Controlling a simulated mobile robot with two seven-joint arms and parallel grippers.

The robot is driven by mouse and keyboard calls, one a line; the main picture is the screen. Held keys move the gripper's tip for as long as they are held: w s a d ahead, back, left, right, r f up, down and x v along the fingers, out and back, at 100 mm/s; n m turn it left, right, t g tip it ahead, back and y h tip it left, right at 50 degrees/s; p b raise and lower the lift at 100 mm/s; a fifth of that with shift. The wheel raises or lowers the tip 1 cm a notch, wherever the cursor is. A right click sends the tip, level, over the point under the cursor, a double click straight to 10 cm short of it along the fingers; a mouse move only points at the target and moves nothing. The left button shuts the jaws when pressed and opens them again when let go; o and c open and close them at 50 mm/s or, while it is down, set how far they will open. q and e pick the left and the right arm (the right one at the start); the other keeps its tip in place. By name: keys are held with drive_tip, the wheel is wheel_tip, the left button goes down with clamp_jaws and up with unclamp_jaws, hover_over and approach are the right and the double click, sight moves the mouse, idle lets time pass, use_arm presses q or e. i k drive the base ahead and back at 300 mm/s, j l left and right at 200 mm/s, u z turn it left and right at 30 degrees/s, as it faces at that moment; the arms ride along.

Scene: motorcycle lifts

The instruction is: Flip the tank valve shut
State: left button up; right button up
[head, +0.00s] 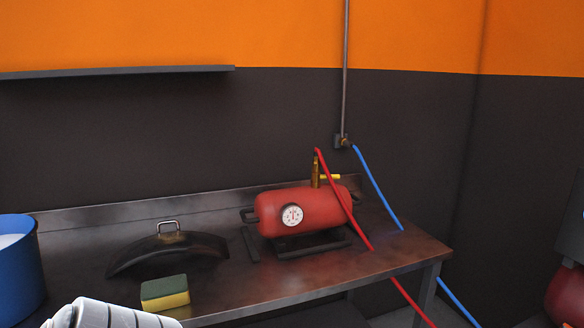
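The red tank (272,212) lies on its side on a dark stand on the workbench, with a round white gauge (291,215) on its front. A brass-coloured valve (315,172) stands upright on top of the tank. Its small yellow lever (329,177) points out to the right, roughly level. A red hose (345,203) runs from the top of the valve down across the tank's right end and over the bench edge. Neither of my grippers can be made out in the head view, and nothing is seen touching the valve.
The workbench (262,287) also holds a dark curved part with a handle (170,251), a green-and-yellow sponge (165,293) and a blue container (18,272) at the left. A blue hose (377,192) hangs from a wall fitting behind. A white striped form (105,315) fills the bottom left.

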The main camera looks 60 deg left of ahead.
sight(315, 178)
drive_tip(key=k+u, duration=0.1)
drive_tip(key=u, duration=1.6)
drive_tip(key=i+l+u, duration=0.1)
drive_tip(key=l, duration=0.3)
drive_tip(key=i+l+u, duration=0.1)
drive_tip(key=l, duration=0.3)
drive_tip(key=i+l+u, duration=0.1)
drive_tip(key=i+l, duration=0.15)
drive_tip(key=l, duration=0.15)
drive_tip(key=i+l, duration=0.1)
drive_tip(key=l, duration=0.3)
drive_tip(key=i+l+u, duration=0.15)
drive_tip(key=l, duration=0.3)
